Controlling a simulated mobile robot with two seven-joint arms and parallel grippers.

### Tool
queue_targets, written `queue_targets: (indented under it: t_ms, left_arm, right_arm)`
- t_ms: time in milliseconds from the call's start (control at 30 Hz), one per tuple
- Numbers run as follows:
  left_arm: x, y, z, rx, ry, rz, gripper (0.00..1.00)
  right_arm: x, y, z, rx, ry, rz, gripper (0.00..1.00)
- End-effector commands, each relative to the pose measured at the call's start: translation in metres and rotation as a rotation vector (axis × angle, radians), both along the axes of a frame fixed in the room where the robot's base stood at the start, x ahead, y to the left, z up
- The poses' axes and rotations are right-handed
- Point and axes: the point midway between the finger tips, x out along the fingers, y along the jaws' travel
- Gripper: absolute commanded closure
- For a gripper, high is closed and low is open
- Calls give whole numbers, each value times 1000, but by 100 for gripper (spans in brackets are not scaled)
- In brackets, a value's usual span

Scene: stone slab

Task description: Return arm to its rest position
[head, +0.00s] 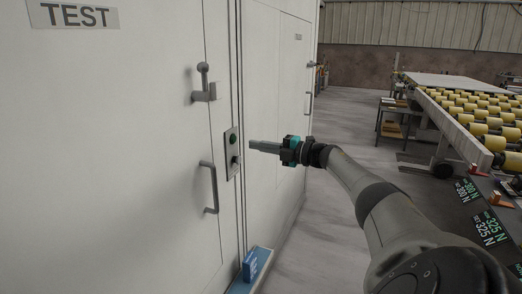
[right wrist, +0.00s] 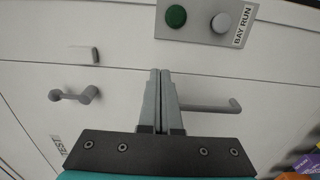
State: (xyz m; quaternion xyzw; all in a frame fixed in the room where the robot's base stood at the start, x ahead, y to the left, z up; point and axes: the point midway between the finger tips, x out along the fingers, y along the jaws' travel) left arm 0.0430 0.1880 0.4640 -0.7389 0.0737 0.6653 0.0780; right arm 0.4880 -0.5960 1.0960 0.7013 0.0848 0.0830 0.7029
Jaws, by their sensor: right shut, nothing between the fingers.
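My right arm (head: 375,195) reaches in from the lower right in the head view. Its gripper (head: 252,144) is shut and empty, pointing left at a small grey control panel (head: 231,153) on the white cabinet. The fingertips look close to the panel; I cannot tell the exact gap. In the right wrist view the two fingers (right wrist: 160,75) are pressed together. Above them the panel (right wrist: 185,32) shows a green button (right wrist: 175,16) and a light grey knob (right wrist: 221,22), with a "BAY RUN" label. My left gripper is not in view.
The white cabinet (head: 110,150) has a latch (head: 204,85) and a bar handle (head: 210,188) near the panel. A blue block (head: 250,266) sits at its foot. A roller conveyor (head: 470,110) with yellow rollers stands at the right. Open floor (head: 335,130) lies between cabinet and conveyor.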

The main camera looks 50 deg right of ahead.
Motion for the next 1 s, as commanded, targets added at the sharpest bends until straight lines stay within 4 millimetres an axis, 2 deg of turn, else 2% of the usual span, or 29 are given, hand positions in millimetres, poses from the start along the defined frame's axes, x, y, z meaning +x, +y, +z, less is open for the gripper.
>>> queue_targets:
  t_ms: [400, 467, 533, 567, 667, 700, 767, 800, 867, 900, 967, 1000]
  left_arm:
    - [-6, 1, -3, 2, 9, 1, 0]
    - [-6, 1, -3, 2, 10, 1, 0]
    - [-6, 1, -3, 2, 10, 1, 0]
    - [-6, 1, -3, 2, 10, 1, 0]
    - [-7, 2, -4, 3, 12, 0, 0]
    - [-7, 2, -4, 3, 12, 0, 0]
    - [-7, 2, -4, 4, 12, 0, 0]
    - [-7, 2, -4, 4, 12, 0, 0]
    - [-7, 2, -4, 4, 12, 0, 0]
    - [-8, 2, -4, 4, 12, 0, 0]
    - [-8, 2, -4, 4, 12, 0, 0]
    - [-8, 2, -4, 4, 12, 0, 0]
  right_arm:
    - [-4, -6, 0, 1, 2, -1, 100]
    - [-2, -4, -7, 11, 8, -5, 100]
    - [2, 0, -25, 42, 25, -19, 100]
    - [4, 3, -38, 64, 37, -29, 100]
    - [11, 16, -96, 161, 95, -87, 100]
    - [12, 22, -125, 209, 127, -117, 100]
    - [10, 34, -171, 279, 179, -169, 100]
    - [6, 42, -201, 324, 216, -206, 100]
    - [-3, 55, -244, 387, 272, -261, 100]
    - [-11, 64, -272, 428, 311, -297, 100]
    - [-26, 79, -314, 484, 371, -353, 100]
    - [-38, 90, -340, 520, 413, -391, 100]
